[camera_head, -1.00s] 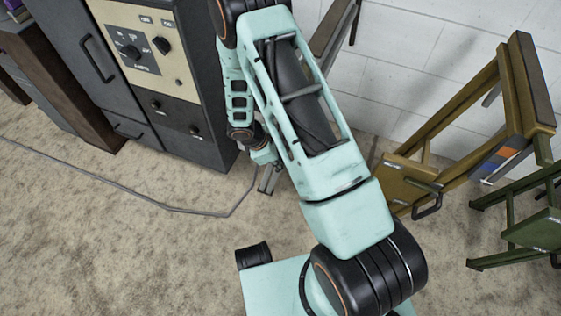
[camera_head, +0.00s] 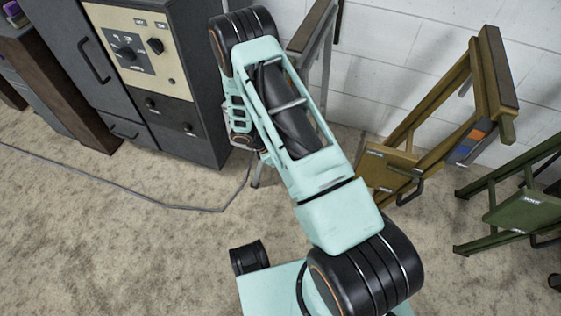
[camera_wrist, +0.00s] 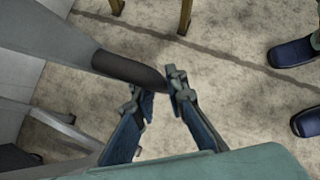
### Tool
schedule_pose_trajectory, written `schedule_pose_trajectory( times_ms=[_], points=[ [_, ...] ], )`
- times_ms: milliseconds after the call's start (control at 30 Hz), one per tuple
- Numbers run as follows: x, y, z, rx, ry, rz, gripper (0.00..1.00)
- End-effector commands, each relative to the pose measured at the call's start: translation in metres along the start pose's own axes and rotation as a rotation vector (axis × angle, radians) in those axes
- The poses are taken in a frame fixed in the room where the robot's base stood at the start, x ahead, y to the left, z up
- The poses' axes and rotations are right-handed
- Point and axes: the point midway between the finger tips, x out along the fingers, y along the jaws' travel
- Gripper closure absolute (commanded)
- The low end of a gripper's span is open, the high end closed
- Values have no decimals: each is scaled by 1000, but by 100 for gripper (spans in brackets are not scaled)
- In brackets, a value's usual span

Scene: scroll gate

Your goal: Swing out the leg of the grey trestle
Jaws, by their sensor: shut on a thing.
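The grey trestle (camera_head: 312,25) stands against the white wall, right of the dark cabinet. My arm covers much of it; its top beam and part of a grey leg show beside the arm. In the wrist view a grey bar with a dark rounded grip (camera_wrist: 125,66) runs in from the left. My gripper (camera_wrist: 163,88) has its two fingers on either side of the grip's end and is shut on it. In the head view my gripper is mostly hidden behind the arm, low beside the cabinet.
A dark cabinet (camera_head: 185,85) with a cream control panel stands at left. A yellow trestle (camera_head: 405,135) and a green trestle (camera_head: 520,208) stand at right. A cable (camera_head: 150,203) lies on the carpet. The front left floor is clear.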

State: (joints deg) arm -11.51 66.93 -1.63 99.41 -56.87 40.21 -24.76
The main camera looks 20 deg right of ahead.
Motion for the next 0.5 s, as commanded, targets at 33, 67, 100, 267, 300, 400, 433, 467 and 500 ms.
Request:
schedule_pose_trajectory(
  times_ms=[33, 67, 100, 267, 300, 400, 433, 467, 500],
  points=[
    [6, -8, 10, -11, -34, -20, 100],
    [9, -13, 16, -18, -52, -30, 100],
    [13, -18, 22, -26, -73, -42, 100],
    [20, -30, 40, -46, -128, -72, 100],
    [21, -31, 42, -48, -134, -75, 100],
    [22, -33, 44, -49, -140, -79, 100],
    [22, -33, 44, -49, -141, -80, 100],
    [22, -33, 44, -49, -141, -80, 100],
    [22, -33, 45, -49, -141, -81, 100]
  ],
)
